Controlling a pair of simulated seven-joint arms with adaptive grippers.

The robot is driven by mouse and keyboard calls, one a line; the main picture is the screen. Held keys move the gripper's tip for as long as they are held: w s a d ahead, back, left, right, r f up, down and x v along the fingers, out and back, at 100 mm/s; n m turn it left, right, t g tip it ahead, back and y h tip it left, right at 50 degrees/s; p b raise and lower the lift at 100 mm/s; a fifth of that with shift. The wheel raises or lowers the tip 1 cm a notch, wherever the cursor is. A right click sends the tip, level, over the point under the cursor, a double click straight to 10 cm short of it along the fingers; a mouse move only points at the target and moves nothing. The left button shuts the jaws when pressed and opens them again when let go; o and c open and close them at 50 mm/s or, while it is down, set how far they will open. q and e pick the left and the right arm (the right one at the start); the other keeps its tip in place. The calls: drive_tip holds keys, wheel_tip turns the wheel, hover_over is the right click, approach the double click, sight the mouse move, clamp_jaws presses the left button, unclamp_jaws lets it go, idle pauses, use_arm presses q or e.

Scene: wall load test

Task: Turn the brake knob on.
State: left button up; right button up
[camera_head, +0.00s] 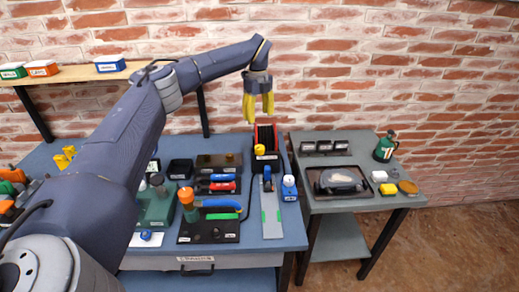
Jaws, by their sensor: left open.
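My left gripper (258,106) has yellow fingers and hangs pointing down, open and empty. It is above a black and red reel-like unit (279,142) at the back right of the blue-grey bench. A small yellow knob (260,149) sits at the front left of that unit, above a white label. The fingers are apart from the knob. I cannot read the label, so I cannot tell for sure that this is the brake knob, nor its setting. My right gripper is not in view.
Tool holders (215,185), a green device (156,206) and a grey plate with a green strip (270,212) crowd the bench (255,238). A grey side table (340,204) holds a black tray and a green bottle (386,147). A shelf (72,74) with boxes is upper left.

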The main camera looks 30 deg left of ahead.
sight(259, 147)
use_arm(q)
drive_tip(key=f, duration=1.6)
drive_tip(key=shift+w, duration=0.2)
clamp_jaws()
